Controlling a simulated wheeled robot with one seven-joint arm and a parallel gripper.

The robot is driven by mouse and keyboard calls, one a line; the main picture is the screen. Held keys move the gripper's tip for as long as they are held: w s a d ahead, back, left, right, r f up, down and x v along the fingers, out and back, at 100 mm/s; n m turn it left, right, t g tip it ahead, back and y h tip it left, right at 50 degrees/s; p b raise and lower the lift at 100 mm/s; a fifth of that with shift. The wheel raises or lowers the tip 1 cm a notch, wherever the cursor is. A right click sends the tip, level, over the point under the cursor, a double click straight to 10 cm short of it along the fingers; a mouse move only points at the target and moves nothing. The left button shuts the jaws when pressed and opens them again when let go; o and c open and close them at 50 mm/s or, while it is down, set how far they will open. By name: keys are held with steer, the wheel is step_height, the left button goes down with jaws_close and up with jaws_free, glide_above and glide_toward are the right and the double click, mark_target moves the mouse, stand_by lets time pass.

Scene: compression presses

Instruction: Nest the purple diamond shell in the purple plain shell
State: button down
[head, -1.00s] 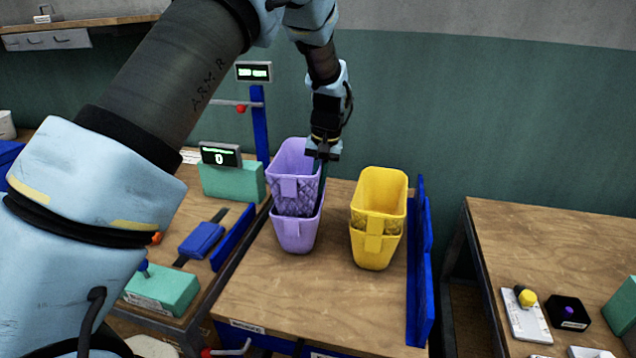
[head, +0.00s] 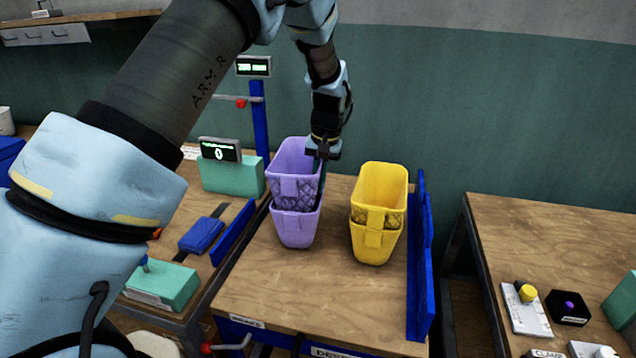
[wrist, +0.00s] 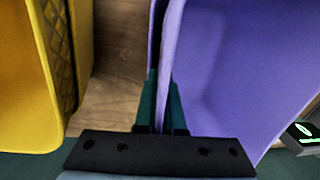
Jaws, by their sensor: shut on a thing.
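The purple diamond shell (head: 290,186), with a quilted diamond pattern, sits upright inside the mouth of the purple plain shell (head: 295,229) on the wooden table. Its upper part stands above the plain shell's rim. My gripper (head: 320,170) is shut on the right wall of the diamond shell, reaching down from above. In the wrist view the fingers (wrist: 162,105) straddle the purple wall (wrist: 168,50). How deep the diamond shell's base sits is hidden by the plain shell.
A yellow patterned shell (head: 383,188) sits in a yellow plain shell (head: 374,244) to the right, a short gap away. A blue rail (head: 420,260) borders the table's right side. A blue post (head: 260,125) and a teal box with display (head: 230,178) stand left. The front table is clear.

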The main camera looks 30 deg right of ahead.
steer(key=c, duration=0.9)
jaws_free()
steer(key=shift+c, duration=0.2)
steer(key=shift+r, duration=0.1)
steer(key=shift+r+p, duration=3.05)
steer(key=shift+r, duration=1.85)
